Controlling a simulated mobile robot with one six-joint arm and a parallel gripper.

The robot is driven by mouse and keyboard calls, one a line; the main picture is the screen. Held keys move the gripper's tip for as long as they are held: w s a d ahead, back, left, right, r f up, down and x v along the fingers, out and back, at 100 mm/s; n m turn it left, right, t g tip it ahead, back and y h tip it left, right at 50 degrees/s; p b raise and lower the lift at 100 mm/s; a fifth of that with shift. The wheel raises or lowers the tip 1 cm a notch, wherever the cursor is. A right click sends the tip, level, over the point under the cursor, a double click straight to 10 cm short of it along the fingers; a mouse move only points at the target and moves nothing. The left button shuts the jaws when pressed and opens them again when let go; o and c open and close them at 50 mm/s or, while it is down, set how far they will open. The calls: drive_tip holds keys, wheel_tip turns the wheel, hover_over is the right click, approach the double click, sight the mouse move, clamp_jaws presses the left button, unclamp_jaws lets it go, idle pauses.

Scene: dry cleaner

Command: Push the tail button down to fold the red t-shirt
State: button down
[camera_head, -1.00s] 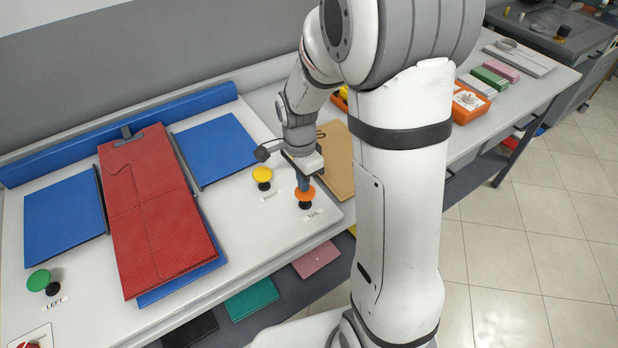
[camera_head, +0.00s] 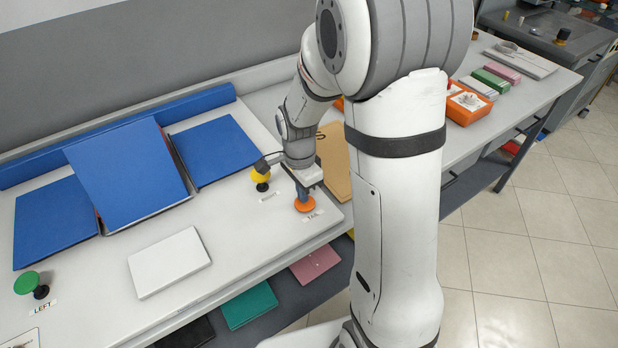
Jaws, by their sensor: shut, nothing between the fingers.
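The orange tail button (camera_head: 305,204) sits low against the board, by its TAIL label. My gripper (camera_head: 303,192) is shut and empty, pointing down, its tips on top of the button. The middle blue panel (camera_head: 126,172) of the folding board (camera_head: 240,235) is tilted up and hides what lies behind it. A flat white pad (camera_head: 169,262) lies in front of the raised panel.
The yellow button (camera_head: 261,174) stands just left of my gripper, and the green button (camera_head: 27,283) is at the far left. Blue side panels (camera_head: 213,150) lie flat. A tan folder (camera_head: 334,162) and orange trays (camera_head: 463,108) are to the right.

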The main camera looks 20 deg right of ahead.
drive_tip(key=shift+s+f, duration=0.3)
drive_tip(key=shift+f, duration=0.05)
idle(0.3)
drive_tip(key=shift+r, duration=0.2)
wheel_tip(320, 180, up, 14)
drive_tip(key=w+p, duration=0.1)
drive_tip(key=p, duration=0.1)
drive_tip(key=shift+w+a+r, duration=0.15)
drive_tip(key=shift+a, duration=0.05)
idle(0.3)
drive_tip(key=s+d+r+n+t, duration=0.1)
drive_tip(key=s+r+n, duration=0.1)
drive_tip(key=s+n, duration=0.5)
drive_tip(key=s+d+r+n+t, duration=0.1)
drive_tip(key=s+n+t, duration=0.1)
drive_tip(key=s+n, duration=0.5)
drive_tip(key=shift+s+d+r+t, duration=0.3)
drive_tip(key=shift+s+r, duration=0.1)
drive_tip(key=shift+s, duration=0.6)
